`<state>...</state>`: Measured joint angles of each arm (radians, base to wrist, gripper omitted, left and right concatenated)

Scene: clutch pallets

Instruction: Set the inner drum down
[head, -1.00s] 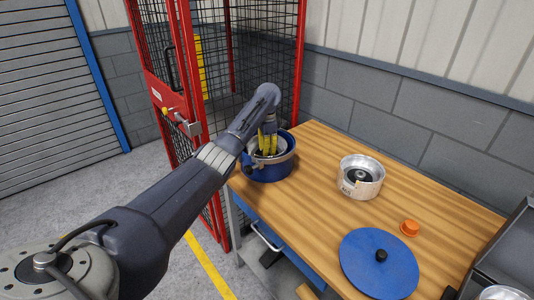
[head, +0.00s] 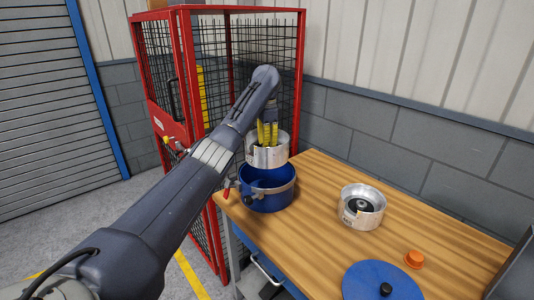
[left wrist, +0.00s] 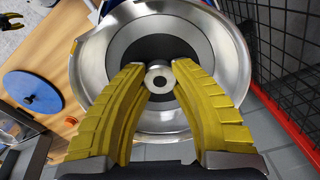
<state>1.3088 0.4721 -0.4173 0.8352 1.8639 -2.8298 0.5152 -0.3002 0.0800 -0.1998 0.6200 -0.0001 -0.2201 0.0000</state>
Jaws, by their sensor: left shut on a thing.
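A silver inner drum (head: 266,155) hangs in the air above the blue outer drum (head: 266,190), which stands at the table's far left corner. My left gripper (head: 268,140) reaches into the drum with its yellow fingers and is shut on it. In the left wrist view the drum (left wrist: 92,60) fills the middle, and the fingertips (left wrist: 159,72) close about its small central hub. A second silver drum (head: 362,207) with a dark centre stands apart on the table. My right gripper is not seen.
The wooden table (head: 318,190) has free room around the second silver drum. A blue lid (head: 360,280) with a black knob and an orange cap (head: 414,259) lie nearer the front. A red mesh cage (head: 185,90) stands close behind the blue drum.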

